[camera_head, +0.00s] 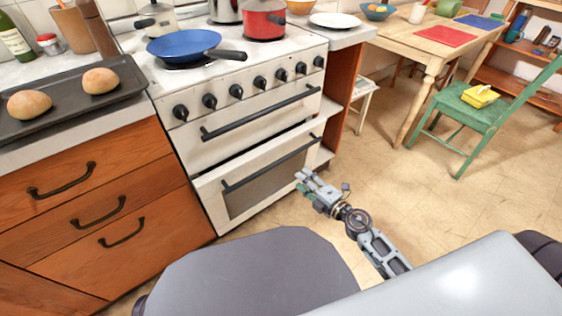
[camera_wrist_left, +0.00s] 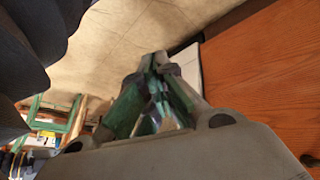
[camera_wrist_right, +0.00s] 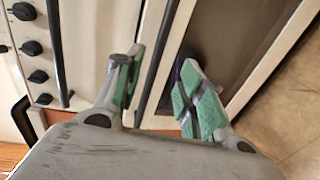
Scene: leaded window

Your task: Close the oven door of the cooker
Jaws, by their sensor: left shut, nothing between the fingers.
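The white cooker (camera_head: 240,95) has two doors, one above the other. The lower oven door (camera_head: 262,185), with a dark window and a black bar handle (camera_head: 268,166), leans slightly out at its top, leaving a dark gap. My right gripper (camera_head: 308,188) is in front of the right end of this door. In the right wrist view its fingers (camera_wrist_right: 158,66) are spread, with the oven door (camera_wrist_right: 225,50) and its edge behind them; I cannot tell whether they touch. My left gripper (camera_wrist_left: 157,62) is shut and empty, seen only in its wrist view beside a wooden front (camera_wrist_left: 265,75).
Wooden drawers (camera_head: 95,205) stand left of the cooker. A blue pan (camera_head: 183,44) and a red pot (camera_head: 263,20) are on the hob. A green chair (camera_head: 480,110) and a table (camera_head: 425,45) stand at the right. The floor (camera_head: 370,150) between is clear.

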